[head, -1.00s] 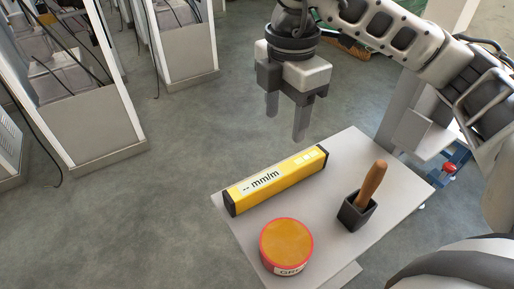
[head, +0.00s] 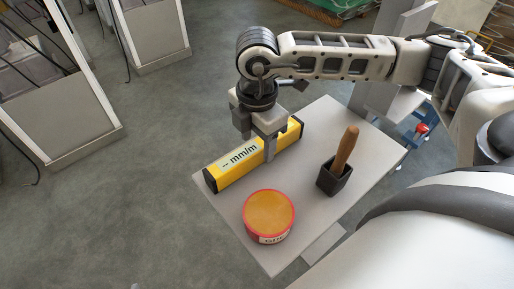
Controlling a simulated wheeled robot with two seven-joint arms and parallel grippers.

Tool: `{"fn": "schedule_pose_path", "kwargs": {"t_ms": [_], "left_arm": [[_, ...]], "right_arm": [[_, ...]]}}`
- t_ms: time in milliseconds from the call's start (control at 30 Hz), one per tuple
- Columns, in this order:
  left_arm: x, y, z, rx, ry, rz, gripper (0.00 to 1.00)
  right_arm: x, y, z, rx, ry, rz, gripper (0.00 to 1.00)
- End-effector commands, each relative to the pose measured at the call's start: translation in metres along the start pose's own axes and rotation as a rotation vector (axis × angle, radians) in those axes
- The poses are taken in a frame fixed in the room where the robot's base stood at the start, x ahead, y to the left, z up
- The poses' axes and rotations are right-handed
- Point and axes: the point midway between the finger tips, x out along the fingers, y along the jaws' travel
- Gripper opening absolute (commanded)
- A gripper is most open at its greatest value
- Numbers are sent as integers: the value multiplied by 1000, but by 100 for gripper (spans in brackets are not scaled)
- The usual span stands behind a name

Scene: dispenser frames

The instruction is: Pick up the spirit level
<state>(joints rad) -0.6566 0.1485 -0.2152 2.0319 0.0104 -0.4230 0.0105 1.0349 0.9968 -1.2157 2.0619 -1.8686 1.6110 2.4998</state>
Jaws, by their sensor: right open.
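The spirit level (head: 228,167) is a yellow bar with black end caps and "mm/m" lettering. It lies on the grey table (head: 345,215), along its far left edge. My right gripper (head: 257,148) is open and points down at the level. One finger shows in front of the level's near side, and the other is at its far side. The gripper hides part of the level's right half. I cannot tell whether the fingers touch it. My left gripper is not in view.
A round orange tin with a red rim (head: 268,215) stands close in front of the level. A black square pot with a wooden handle (head: 337,170) stands to the right. Grey frames (head: 65,120) stand on the floor at the left.

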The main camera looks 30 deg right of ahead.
Motion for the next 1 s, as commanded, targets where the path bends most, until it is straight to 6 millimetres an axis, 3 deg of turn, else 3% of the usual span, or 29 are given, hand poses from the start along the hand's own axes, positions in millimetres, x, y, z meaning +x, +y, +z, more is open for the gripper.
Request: {"fn": "schedule_pose_path", "kwargs": {"t_ms": [133,400,433,600,633,1000], "left_arm": [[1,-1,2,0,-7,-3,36],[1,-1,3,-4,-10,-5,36],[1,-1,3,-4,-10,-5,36],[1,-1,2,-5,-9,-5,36],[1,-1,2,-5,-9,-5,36],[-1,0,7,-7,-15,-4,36]], "right_arm": [[18,0,0,2,1,-3,56],[22,0,0,1,1,-1,56],[22,0,0,1,1,-1,54],[22,0,0,1,1,-1,6],[22,0,0,1,1,-1,2],[11,1,0,2,3,3,2]]}}
